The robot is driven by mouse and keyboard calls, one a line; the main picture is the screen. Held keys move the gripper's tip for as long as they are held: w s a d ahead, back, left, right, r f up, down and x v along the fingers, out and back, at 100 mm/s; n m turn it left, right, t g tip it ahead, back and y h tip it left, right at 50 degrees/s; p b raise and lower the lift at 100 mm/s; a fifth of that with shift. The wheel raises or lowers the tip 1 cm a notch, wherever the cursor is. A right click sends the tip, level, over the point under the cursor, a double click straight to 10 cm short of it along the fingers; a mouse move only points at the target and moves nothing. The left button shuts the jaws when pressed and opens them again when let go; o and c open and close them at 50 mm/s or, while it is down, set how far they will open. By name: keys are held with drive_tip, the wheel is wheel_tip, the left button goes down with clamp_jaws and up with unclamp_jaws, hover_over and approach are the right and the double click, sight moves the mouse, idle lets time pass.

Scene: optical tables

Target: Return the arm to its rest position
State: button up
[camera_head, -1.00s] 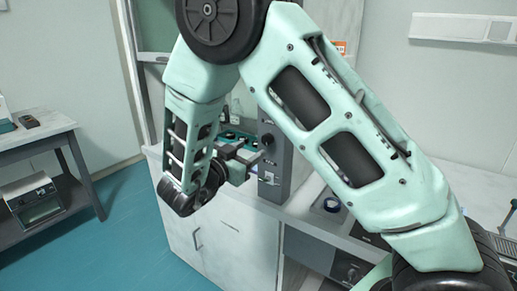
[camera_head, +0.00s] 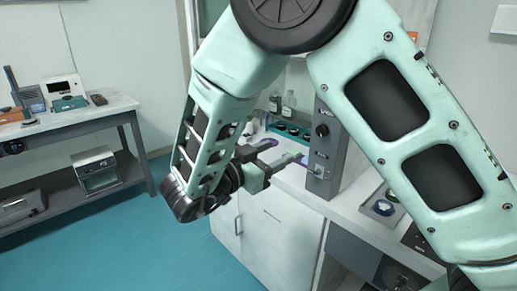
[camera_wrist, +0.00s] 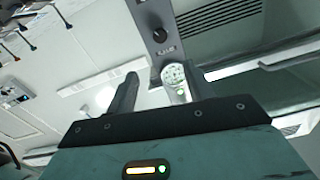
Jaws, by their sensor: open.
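My arm (camera_head: 400,110) is pale green and bent. Its upper part fills the right of the head view, and its forearm (camera_head: 210,130) hangs down at centre left. My gripper (camera_head: 285,160) points right, in front of the white bench and near the grey upright panel with knobs (camera_head: 322,150). Its fingers are apart. In the wrist view my gripper (camera_wrist: 152,85) shows two separated fingers, with a pale greenish patch by the right one that I cannot make out. I see nothing clearly held.
The white bench cabinet (camera_head: 265,235) stands behind the gripper, with bottles (camera_head: 288,105) and a green rack (camera_head: 290,128) on top. A side table (camera_head: 75,118) with instruments is at the left. The blue floor (camera_head: 130,240) between is clear.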

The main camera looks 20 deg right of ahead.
drive_tip(key=w+a+f+n+t+y, duration=0.1)
drive_tip(key=w+a+n+t+y, duration=0.55)
drive_tip(key=a+y, duration=0.4)
drive_tip(key=s+a+n+g+y, duration=0.3)
drive_tip(key=s+a+n+y, duration=0.35)
drive_tip(key=a+y, duration=0.2)
drive_tip(key=s+f+n+g+y, duration=0.25)
drive_tip(key=s+n+g, duration=0.35)
drive_tip(key=s, duration=0.7)
drive_tip(key=s+d+f+n+g+h, duration=0.1)
drive_tip(key=s+d+n+g+h, duration=0.2)
drive_tip(key=s+d, duration=0.6)
drive_tip(key=s+n+h, duration=0.1)
drive_tip(key=s, duration=0.1)
drive_tip(key=shift+s+d+f+g, duration=0.25)
drive_tip(key=shift+s+g, duration=0.1)
